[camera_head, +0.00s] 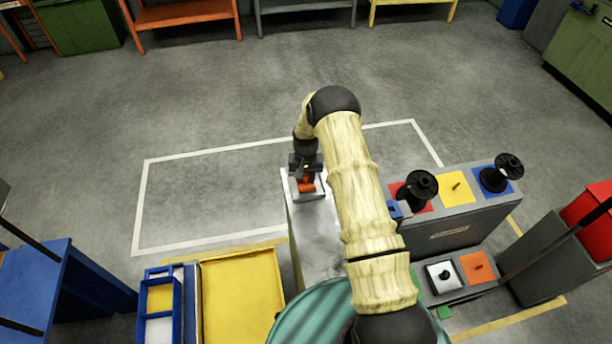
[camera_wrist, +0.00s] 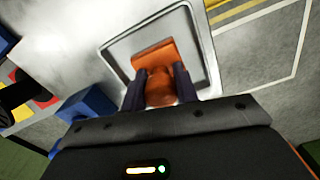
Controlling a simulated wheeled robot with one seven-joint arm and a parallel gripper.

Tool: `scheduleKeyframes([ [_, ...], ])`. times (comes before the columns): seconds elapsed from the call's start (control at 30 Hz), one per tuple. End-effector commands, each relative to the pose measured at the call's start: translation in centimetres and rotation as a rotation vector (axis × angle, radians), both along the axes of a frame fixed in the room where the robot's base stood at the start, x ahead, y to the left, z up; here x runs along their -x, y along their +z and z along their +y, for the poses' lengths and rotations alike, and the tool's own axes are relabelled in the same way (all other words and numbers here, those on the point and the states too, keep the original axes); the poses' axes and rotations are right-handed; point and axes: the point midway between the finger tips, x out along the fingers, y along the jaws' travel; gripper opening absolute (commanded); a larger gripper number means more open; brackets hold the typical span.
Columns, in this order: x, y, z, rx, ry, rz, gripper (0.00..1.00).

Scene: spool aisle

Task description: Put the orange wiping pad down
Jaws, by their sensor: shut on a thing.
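The orange wiping pad (camera_head: 306,187) is at my gripper (camera_head: 305,180), over the far end of a pale grey bench top. In the wrist view the orange pad (camera_wrist: 154,56) has a flat block and a rounded grip part. The two dark fingers of my gripper (camera_wrist: 160,86) close on that grip from both sides. A shallow grey square tray (camera_wrist: 119,46) with a raised rim lies under and around the pad. The tray (camera_head: 310,196) also shows in the head view. I cannot tell whether the pad touches the tray floor.
The pale bench (camera_head: 318,240) runs towards me under my arm. A grey stand (camera_head: 450,230) with black spools (camera_head: 421,186) on coloured squares is to the right. A yellow tray (camera_head: 240,295) and a blue divided box (camera_head: 160,300) are at lower left. Floor beyond is clear.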

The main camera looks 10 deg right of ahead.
Motion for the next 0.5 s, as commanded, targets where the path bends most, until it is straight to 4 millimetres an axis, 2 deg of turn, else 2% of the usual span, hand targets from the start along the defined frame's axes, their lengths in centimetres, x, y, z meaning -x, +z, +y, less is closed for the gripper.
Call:
scheduleKeyframes([
  [0.3, -0.03, -0.36, 0.00, 0.000, 0.000, -0.001, 0.08],
  [0.33, -0.02, -0.33, 0.01, 0.000, 0.000, -0.001, 0.32],
  [0.43, -0.01, -0.24, 0.01, 0.000, 0.000, 0.000, 0.51],
  [0.5, -0.01, -0.24, 0.02, 0.000, 0.000, 0.000, 0.52],
])
